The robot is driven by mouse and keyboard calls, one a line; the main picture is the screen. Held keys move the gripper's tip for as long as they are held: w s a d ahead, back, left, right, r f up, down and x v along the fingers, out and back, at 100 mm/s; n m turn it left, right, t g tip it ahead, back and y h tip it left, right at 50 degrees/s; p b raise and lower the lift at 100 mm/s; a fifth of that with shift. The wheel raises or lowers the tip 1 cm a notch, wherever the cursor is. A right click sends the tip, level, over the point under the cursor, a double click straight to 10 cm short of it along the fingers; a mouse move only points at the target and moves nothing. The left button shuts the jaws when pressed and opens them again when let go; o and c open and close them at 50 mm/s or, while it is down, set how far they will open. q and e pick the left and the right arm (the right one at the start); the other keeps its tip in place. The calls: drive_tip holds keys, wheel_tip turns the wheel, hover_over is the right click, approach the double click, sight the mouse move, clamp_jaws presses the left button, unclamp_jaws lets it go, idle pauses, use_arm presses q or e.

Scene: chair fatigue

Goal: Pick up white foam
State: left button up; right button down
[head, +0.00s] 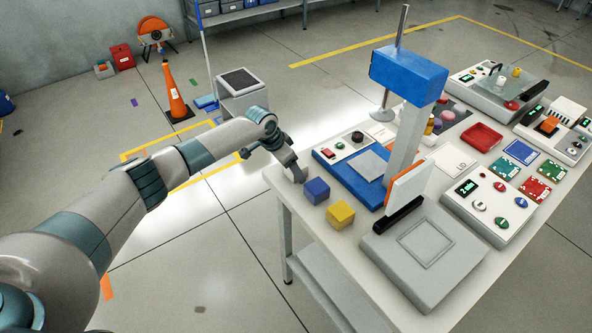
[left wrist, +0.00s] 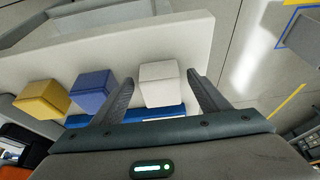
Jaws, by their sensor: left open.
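The white foam (left wrist: 158,86) is a white cube near the edge of the white table (head: 273,176), in the left wrist view. My left gripper (left wrist: 160,77) is open, with one finger on each side of the foam. A gap shows between the foam and the right finger; the left finger is nearer, and I cannot tell whether it touches. In the head view my left gripper (head: 299,177) is over the table's left edge and the foam is hidden behind it. My right gripper is not in view.
A blue cube (head: 316,190) and a yellow cube (head: 341,214) sit just beside my gripper. A blue-based press (head: 410,76) stands behind them.

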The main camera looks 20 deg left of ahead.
use_arm(q)
drive_tip(key=shift+f, duration=0.15)
idle(0.3)
drive_tip(key=c, duration=1.1)
